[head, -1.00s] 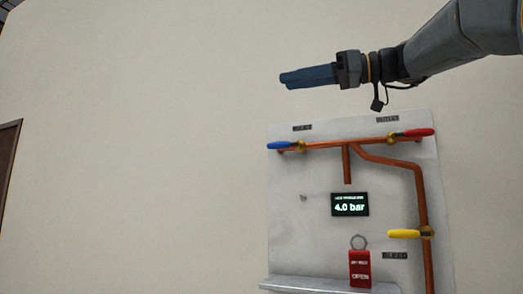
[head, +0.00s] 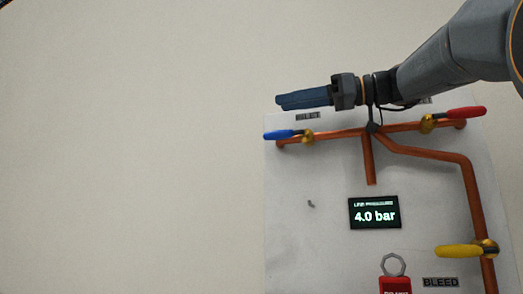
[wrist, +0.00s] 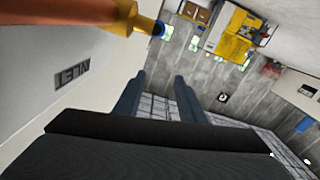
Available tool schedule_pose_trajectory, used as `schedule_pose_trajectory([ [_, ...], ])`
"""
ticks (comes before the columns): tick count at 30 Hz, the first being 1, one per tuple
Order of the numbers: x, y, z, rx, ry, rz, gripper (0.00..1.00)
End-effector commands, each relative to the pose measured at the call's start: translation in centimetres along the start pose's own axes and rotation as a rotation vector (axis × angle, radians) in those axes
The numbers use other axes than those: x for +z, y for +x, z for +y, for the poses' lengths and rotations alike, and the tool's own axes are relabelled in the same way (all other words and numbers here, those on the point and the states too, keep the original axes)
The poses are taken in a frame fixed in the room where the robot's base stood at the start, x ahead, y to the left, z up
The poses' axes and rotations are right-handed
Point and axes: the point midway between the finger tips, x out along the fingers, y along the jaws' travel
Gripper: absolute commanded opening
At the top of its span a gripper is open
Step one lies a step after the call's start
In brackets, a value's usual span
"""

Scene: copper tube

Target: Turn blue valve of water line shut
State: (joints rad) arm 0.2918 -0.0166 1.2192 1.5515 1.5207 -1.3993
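The blue valve handle (head: 279,134) sits on a brass valve body (head: 307,137) at the left end of the upper copper pipe (head: 345,134), and it lies roughly along the pipe. My gripper (head: 280,101) is above the blue handle in the head view, pointing left and apart from it. The wrist view shows its two fingers (wrist: 157,95) spread with nothing between them.
The white panel (head: 310,240) also carries a red handle (head: 466,112), a yellow handle (head: 458,251), a display (head: 374,213) reading 4.0 bar and a red tag (head: 396,286). The inlet label (wrist: 73,75) shows in the wrist view. The wall to the left is clear.

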Motion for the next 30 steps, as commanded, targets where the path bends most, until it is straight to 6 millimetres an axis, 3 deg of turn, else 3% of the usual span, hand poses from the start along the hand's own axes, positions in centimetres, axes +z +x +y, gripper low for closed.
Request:
schedule_pose_trajectory([
  [18,6.7,0.5,0.5,0.002,0.001,0.000,0.37],
  [25,7.2,1.0,0.5,0.002,0.001,0.000,0.37],
  [30,7.0,3.2,0.4,-0.001,0.002,0.000,0.37],
])
